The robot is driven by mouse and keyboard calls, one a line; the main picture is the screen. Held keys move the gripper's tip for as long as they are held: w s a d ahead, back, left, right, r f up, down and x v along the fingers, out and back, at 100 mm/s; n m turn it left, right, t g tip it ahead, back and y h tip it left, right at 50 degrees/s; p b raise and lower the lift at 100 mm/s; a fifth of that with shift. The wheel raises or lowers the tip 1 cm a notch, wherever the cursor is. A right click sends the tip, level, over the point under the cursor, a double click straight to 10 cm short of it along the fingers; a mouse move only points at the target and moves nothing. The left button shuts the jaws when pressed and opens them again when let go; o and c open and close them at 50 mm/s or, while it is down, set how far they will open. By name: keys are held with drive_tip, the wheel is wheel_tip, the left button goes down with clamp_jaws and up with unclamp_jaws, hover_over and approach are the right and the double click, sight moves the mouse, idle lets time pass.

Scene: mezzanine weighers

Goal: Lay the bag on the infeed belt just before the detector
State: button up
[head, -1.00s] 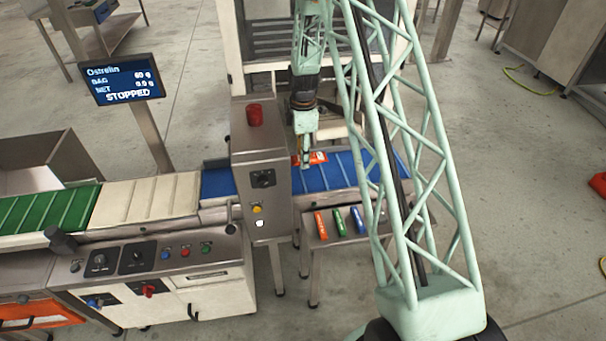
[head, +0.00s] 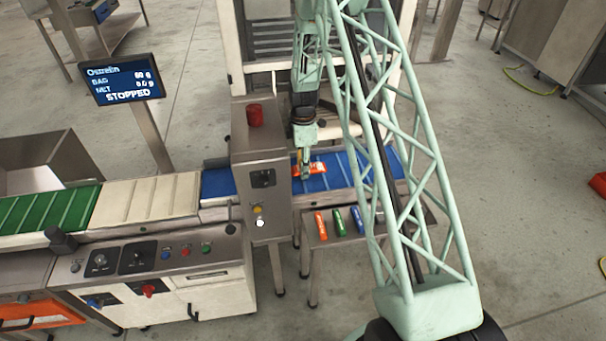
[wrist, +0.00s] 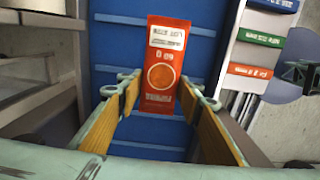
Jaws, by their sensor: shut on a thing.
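The orange bag (head: 317,168) is at the blue infeed belt (head: 345,166), just right of the grey detector housing (head: 262,165). My gripper (head: 306,172) is shut on the bag, pointing down over the belt. In the wrist view the bag (wrist: 165,50) shows its label and a round mark, its near end between the two fingers. The blue belt with its raised cross ribs (wrist: 120,45) fills the background there. I cannot tell whether the bag touches the belt or hangs just above it.
A small side table in front of the belt holds an orange packet (head: 320,225), a green packet (head: 339,221) and a blue packet (head: 358,219). A red beacon (head: 254,115) tops the detector. The screen (head: 122,80) reads STOPPED. A cream belt (head: 150,199) lies beyond, leftward.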

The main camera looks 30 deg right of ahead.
drive_tip(key=shift+f, duration=1.8)
drive_tip(key=shift+f, duration=0.15)
drive_tip(key=o, duration=0.9)
drive_tip(key=shift+c, duration=0.2)
drive_tip(key=shift+r, duration=0.2)
drive_tip(key=shift+r, duration=5.95)
